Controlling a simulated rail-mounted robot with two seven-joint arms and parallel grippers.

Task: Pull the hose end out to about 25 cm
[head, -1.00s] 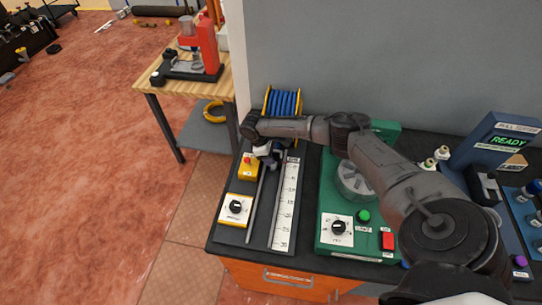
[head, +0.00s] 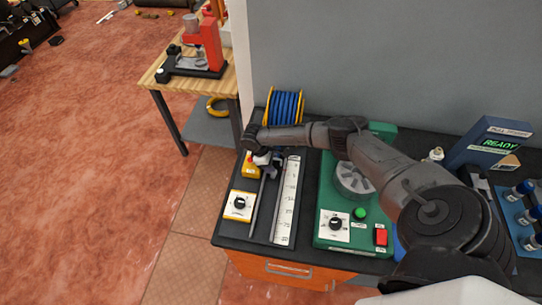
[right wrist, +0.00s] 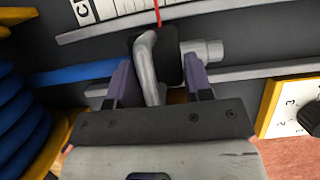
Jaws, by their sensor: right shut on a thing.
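My right gripper (right wrist: 160,85) is shut on the hose end (right wrist: 202,52), a dark collar with a silver bent piece and a pale tip, between its purple-grey fingers. The blue hose (right wrist: 75,74) runs from it back to the reel. In the head view the right gripper (head: 265,165) is over the track near the reel end and hides most of the hose end. The blue hose reel (head: 284,108) with yellow flanges stands behind it. A white scale (head: 287,205) lies beside the track; a thin red pointer (right wrist: 157,12) reaches its edge. My left gripper is out of view.
A yellow box with a red button (head: 249,168) and a dial panel (head: 239,205) lie left of the track. A green machine (head: 340,230) stands to the right. A grey wall (head: 380,60) is behind the bench. The front of the track is clear.

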